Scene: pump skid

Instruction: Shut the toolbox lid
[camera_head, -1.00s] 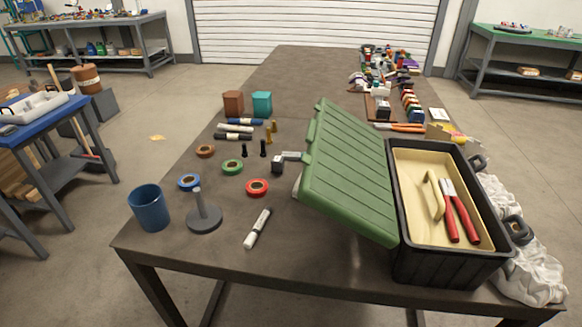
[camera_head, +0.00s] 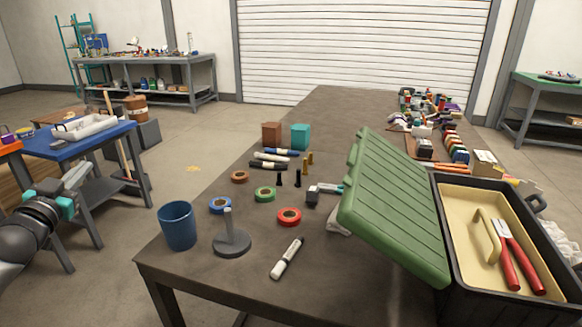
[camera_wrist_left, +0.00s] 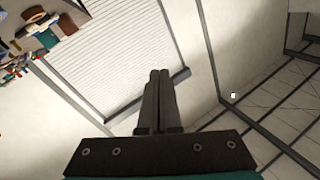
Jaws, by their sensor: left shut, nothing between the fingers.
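The toolbox (camera_head: 468,306) is a black box at the right front of the workbench. Inside is a cream tray (camera_head: 463,207) with a handle and red-handled pliers (camera_head: 519,258). My left gripper (camera_head: 77,176) is at the far left of the head view, well apart from the toolbox and off the bench. In the left wrist view its two fingers (camera_wrist_left: 159,75) are together and empty, pointing toward the wall and shutter. My right gripper is not in view.
Left of the lid stand a blue cup (camera_head: 178,226), a grey post on a round base (camera_head: 231,243), tape rolls (camera_head: 289,217) and a marker (camera_head: 286,258). Several small items crowd the bench's far right. A blue table (camera_head: 80,145) stands left, across open floor.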

